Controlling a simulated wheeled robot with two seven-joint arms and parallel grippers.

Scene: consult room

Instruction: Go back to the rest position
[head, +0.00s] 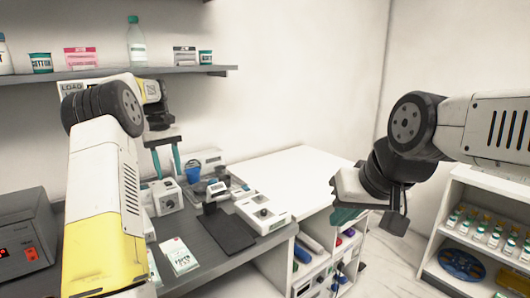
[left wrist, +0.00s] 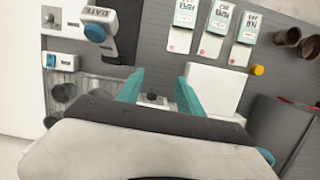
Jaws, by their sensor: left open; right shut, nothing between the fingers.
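My left gripper (head: 166,160) hangs above the grey counter, with its two teal fingers pointing down and apart. In the left wrist view the open fingers (left wrist: 158,88) have nothing between them, and the counter equipment lies below. My right gripper (head: 345,212) is on the right, over the front edge of the white worktop. Only a bit of its teal finger shows, and I see nothing held in it. Both arms are bent and raised in front of me.
A wall shelf (head: 200,70) holds bottles and boxes. The white worktop (head: 300,172) is bare. A white bottle rack (head: 455,205) stands at right.

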